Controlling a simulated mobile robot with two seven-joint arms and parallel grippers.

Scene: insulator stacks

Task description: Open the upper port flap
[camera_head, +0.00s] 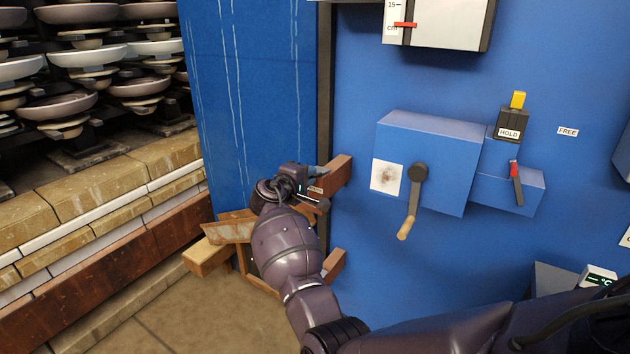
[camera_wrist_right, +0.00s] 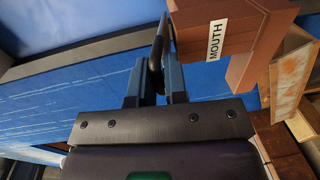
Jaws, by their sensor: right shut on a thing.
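My right gripper (camera_head: 319,176) reaches the dark edge of the tall blue cabinet, beside the upper red-brown block (camera_head: 337,171). In the right wrist view my right gripper (camera_wrist_right: 160,58) has its two blue-grey fingers closed about a slim dark handle (camera_wrist_right: 155,70). The upper block (camera_wrist_right: 225,40) there carries a white label reading MOUTH, right of the fingers. I cannot make out the upper port flap's outline or how far it stands open, as the gripper and arm cover this spot. My left gripper is not in view.
A blue crank box (camera_head: 425,150) with a hanging crank (camera_head: 411,200) is right of the gripper. A HOLD switch (camera_head: 512,122) and a red-tipped lever (camera_head: 516,184) lie farther right. A lower red-brown block (camera_head: 335,264) and wooden pieces (camera_head: 228,231) stand below. Insulator stacks (camera_head: 85,75) are left.

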